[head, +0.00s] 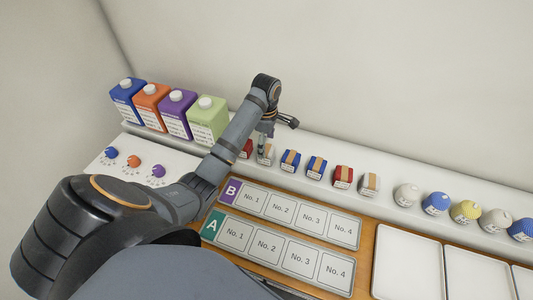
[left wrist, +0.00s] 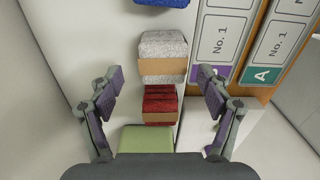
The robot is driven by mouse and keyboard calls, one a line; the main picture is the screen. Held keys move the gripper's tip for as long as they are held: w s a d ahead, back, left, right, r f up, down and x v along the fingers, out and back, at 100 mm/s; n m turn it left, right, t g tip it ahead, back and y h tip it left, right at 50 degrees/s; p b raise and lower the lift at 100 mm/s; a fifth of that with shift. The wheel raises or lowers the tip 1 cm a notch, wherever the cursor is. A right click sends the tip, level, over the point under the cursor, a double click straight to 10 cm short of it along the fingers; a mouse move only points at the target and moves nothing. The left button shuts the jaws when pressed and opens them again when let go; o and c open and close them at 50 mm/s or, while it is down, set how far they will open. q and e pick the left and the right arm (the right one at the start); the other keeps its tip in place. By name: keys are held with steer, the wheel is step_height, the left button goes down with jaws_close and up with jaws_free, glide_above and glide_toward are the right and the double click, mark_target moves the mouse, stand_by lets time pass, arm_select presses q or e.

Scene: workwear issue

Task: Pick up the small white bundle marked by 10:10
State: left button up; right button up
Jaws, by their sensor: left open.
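A small white speckled bundle with a tan band (head: 267,158) stands on the white ledge, partly hidden by my left gripper (head: 268,138) in the head view. It also shows in the left wrist view (left wrist: 163,45). A second white bundle with a tan band (head: 369,184) stands at the right end of the bundle row. I cannot read a 10:10 mark on either. In the left wrist view my left gripper (left wrist: 158,78) is open and empty, its fingers spread to either side of the row, near the first white bundle and the red one. My right gripper is out of view.
Cartons (head: 207,120) stand at the left, round balls (head: 406,195) at the right. Sign plates A (head: 284,252) and B (head: 290,214) lie in front.

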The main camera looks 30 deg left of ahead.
mark_target(267, 150)
arm_select(q)
steer(key=shift+s+d, duration=0.1)
steer(key=shift+d, duration=0.05)
steer(key=f+b, duration=0.2)
steer(key=b, duration=0.1)
steer(key=shift+s+d+f, duration=0.1)
steer(key=shift+s+f, duration=0.1)
steer(key=shift+s, duration=0.05)
steer(key=shift+w+f, duration=0.2)
steer(key=shift+f, duration=1)
steer(key=shift+r, duration=0.1)
steer(key=shift+c, duration=1.6)
steer(key=c, duration=0.9)
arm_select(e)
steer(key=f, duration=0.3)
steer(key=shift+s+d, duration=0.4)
